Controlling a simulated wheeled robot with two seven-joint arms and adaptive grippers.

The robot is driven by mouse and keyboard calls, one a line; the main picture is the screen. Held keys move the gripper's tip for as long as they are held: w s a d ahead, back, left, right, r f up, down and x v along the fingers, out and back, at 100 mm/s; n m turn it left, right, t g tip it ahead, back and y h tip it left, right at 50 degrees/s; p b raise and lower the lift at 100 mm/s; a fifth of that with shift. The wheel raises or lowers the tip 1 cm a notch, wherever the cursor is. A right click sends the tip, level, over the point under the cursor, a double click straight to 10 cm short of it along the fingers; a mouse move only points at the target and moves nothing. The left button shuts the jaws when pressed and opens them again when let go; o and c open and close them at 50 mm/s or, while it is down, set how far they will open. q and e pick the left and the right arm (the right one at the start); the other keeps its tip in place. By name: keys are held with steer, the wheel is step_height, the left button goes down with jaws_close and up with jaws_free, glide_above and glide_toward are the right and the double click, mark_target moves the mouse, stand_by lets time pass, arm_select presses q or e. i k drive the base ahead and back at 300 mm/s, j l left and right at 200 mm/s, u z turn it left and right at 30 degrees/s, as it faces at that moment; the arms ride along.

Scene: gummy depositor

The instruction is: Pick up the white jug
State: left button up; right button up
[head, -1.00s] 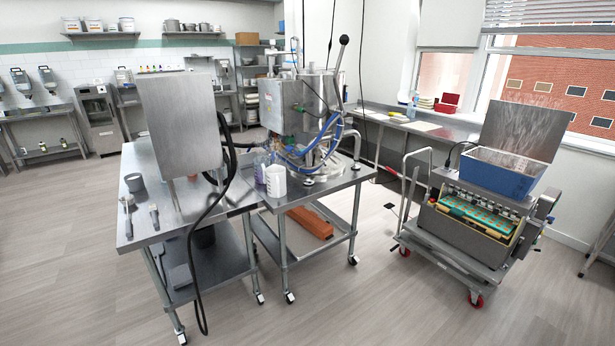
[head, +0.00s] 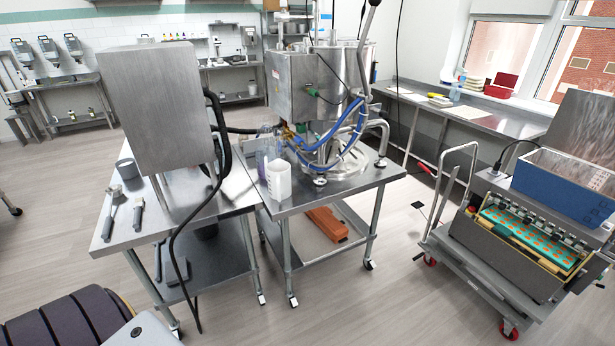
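The white jug (head: 279,180) stands upright on the steel cart table (head: 335,190), near its left front corner. The steel depositor machine (head: 318,85) with blue hoses stands behind it and to the right. A clear bottle or similar item is partly hidden just behind the jug. Neither of my grippers is in view, and nothing touches the jug. Part of my own body shows at the lower left.
A second steel table (head: 180,215) with a large upright steel box (head: 157,105), a grey cup (head: 127,168) and brushes (head: 138,209) adjoins on the left. A black cable (head: 178,235) hangs in front. A trolley machine (head: 525,235) stands right. The floor in front is clear.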

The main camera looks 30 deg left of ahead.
mark_target(279, 181)
steer(key=i+l+z, duration=0.1)
steer(key=i, duration=1.05)
steer(key=i+z, duration=0.15)
steer(key=i, duration=1.05)
steer(key=i+j+z, duration=0.1)
steer(key=i, duration=1.05)
steer(key=u, duration=2.6)
